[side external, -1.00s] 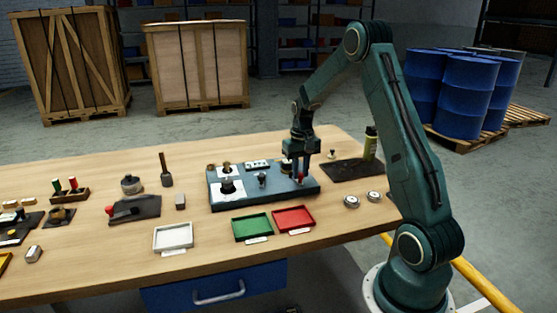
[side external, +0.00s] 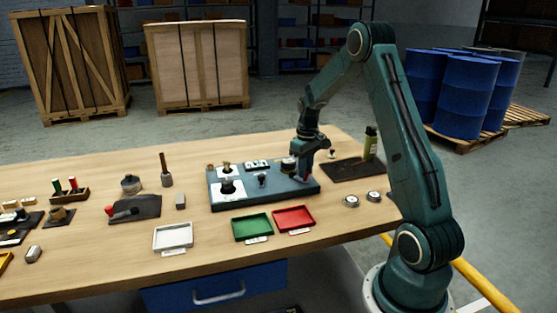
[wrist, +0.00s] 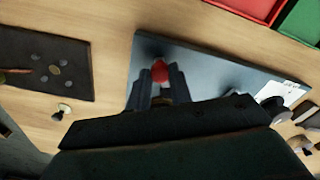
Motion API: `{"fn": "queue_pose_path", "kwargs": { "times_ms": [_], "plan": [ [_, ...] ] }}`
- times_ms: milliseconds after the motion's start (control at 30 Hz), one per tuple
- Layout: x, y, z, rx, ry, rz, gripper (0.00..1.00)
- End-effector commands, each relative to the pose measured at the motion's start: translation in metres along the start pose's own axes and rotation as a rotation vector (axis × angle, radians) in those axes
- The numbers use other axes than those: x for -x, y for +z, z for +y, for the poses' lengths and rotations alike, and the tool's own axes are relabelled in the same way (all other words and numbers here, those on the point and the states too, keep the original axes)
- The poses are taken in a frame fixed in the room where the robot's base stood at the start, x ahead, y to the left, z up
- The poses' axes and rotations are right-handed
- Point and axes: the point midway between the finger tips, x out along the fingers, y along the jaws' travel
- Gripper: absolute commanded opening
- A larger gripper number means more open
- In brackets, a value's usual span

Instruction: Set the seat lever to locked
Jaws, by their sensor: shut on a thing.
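The seat lever shows as a red knob (wrist: 160,70) between my fingertips in the wrist view. It is at the right end of the grey-blue base plate (side external: 262,199). My gripper (wrist: 159,78) is shut on this knob, with one finger on each side. In the side external view my gripper (side external: 299,178) is low over the right end of the plate and tilted, and it mostly hides the lever there. The lever's shaft and any lock marking are hidden by the fingers.
A green tray (side external: 252,239) and a red tray (side external: 294,231) lie in front of the plate. A dark mat (side external: 345,172) with a bottle (side external: 370,143) is to its right. Other small fittings stand on the plate's left part. Bare wood separates plate and mat.

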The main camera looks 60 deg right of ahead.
Motion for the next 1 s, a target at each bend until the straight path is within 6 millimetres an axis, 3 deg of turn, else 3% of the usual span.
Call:
{"fn": "queue_pose_path", "kwargs": {
  "times_ms": [67,100,200,667,1000],
  "plan": [
    [0.001,-0.001,0.001,-0.002,0.003,0.005,0.00],
    [0.001,-0.001,0.001,-0.002,0.003,0.005,0.27],
    [0.000,-0.001,0.001,-0.002,0.002,0.004,0.43],
    [0.006,-0.001,0.000,-0.001,0.002,0.004,0.43],
    [0.045,-0.001,0.001,-0.001,0.003,0.006,0.43]
  ]
}}
